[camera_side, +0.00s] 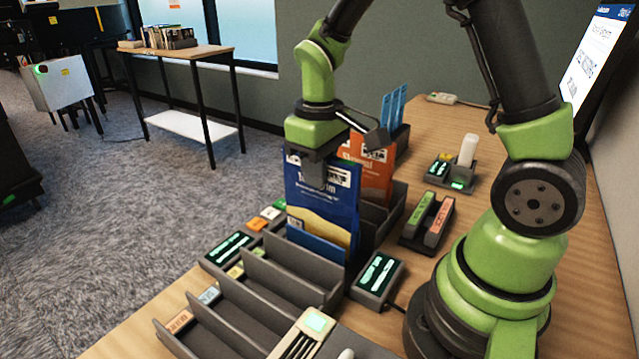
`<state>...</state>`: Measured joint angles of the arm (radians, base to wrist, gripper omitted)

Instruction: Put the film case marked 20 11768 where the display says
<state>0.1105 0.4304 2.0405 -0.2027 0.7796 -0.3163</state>
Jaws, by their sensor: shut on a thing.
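A blue film case (325,212) with a white label and a pale yellow lower part stands upright in the middle of the view. My gripper (316,178) points down and is shut on its top edge. The case is at the dark grey slotted rack (262,284); I cannot tell whether its lower edge rests in a slot or hangs just above. Its number is too small to read. An orange case (374,168) stands just behind it, partly hidden. A large display (596,62) at the right edge is seen at a steep angle; its text is unreadable.
Front slots of the rack look empty. Small lit displays (377,275) and (228,248) flank it. A holder with green and red bars (428,218), a white bottle (467,150) and blue strips (394,104) stand behind. A cream slotted item (301,338) is in front.

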